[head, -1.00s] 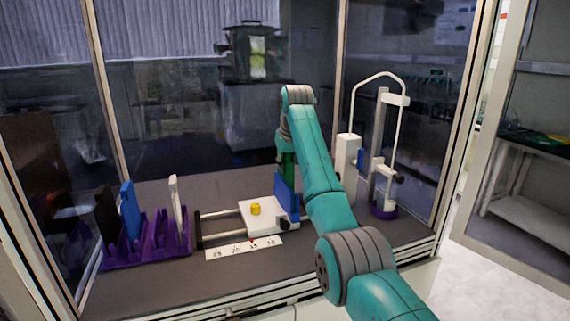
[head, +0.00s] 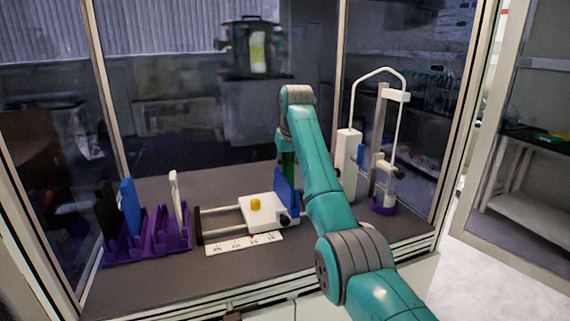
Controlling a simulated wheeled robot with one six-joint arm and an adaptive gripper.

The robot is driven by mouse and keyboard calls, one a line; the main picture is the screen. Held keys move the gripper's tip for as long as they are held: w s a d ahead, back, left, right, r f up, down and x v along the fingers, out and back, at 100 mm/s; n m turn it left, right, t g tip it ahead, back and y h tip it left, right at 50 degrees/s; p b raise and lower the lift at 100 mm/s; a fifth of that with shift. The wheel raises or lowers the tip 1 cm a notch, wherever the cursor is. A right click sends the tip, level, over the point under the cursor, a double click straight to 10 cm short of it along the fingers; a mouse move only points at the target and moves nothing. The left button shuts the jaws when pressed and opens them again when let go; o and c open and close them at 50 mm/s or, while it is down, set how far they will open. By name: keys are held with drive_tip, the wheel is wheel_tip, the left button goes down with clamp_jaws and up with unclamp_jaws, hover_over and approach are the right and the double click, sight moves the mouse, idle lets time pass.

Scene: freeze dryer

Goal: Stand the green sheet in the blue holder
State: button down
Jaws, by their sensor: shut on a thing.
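A narrow strip of green (head: 287,162), which looks like the green sheet, shows upright just above and behind the upright blue holder (head: 286,188). My gripper (head: 286,149) is at the lower end of my arm's far part, mostly hidden behind my own arm. It is shut on the green sheet, over the blue holder. The fingers do not show clearly. I cannot tell whether the sheet's lower edge is inside the holder or behind it.
A white sliding block (head: 265,214) with a yellow piece (head: 255,204) stands left of the holder. A purple rack (head: 172,237) with blue, black and white upright pieces is at left. A white looped stand (head: 382,150) is close at right. Glass walls enclose the bench.

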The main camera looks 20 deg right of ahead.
drive_tip(key=shift+f, duration=0.15)
drive_tip(key=c, duration=1)
unclamp_jaws()
drive_tip(key=shift+v, duration=3.05)
